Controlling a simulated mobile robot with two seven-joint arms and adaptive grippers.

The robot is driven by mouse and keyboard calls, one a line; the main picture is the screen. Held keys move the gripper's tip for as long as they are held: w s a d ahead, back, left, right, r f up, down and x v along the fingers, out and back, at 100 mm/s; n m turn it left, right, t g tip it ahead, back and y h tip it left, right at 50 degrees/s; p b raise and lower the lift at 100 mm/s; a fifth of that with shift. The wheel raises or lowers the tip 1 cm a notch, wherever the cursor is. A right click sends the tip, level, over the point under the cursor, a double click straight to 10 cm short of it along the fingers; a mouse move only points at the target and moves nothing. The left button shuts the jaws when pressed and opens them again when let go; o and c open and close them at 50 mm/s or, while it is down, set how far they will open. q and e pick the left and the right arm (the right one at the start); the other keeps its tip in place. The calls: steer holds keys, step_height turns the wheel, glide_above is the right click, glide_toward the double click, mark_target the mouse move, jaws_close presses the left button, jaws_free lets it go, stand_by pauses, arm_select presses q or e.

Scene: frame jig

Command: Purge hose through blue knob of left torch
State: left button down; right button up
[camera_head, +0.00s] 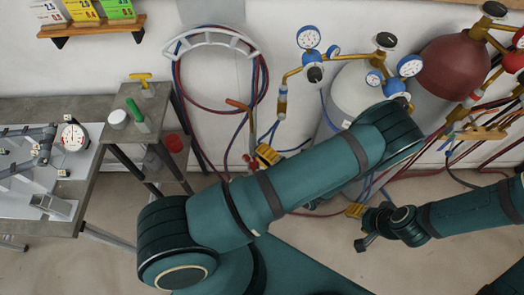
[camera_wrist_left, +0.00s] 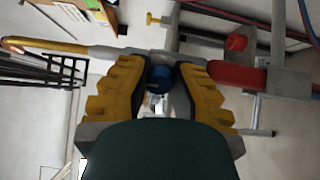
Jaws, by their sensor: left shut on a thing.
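The left torch (camera_head: 238,104) stands by the wall below the hose hanger, its copper tip uppermost. In the left wrist view its brass neck (camera_wrist_left: 80,47) runs left and its red handle (camera_wrist_left: 240,79) runs right. The blue knob (camera_wrist_left: 158,79) sits between the yellow fingers of my left gripper (camera_wrist_left: 158,85). My left gripper (camera_head: 267,155) is shut on it; my own forearm hides much of the wrist in the head view. My right gripper (camera_head: 362,226) hangs low at the right, and its finger opening is unclear.
Red and blue hoses hang from a wall hanger (camera_head: 212,42). Gauges (camera_head: 308,37) and a grey cylinder (camera_head: 355,90) stand behind my arm, with a maroon cylinder (camera_head: 448,66) to the right. A workbench (camera_head: 45,105) and small stand (camera_head: 150,105) are at left.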

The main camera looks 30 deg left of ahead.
stand_by(0.4)
arm_select(q)
steer(key=c, duration=0.8)
jaws_free()
steer(key=shift+o, duration=0.2)
steer(key=v, duration=0.7)
steer(key=shift+d, duration=0.25)
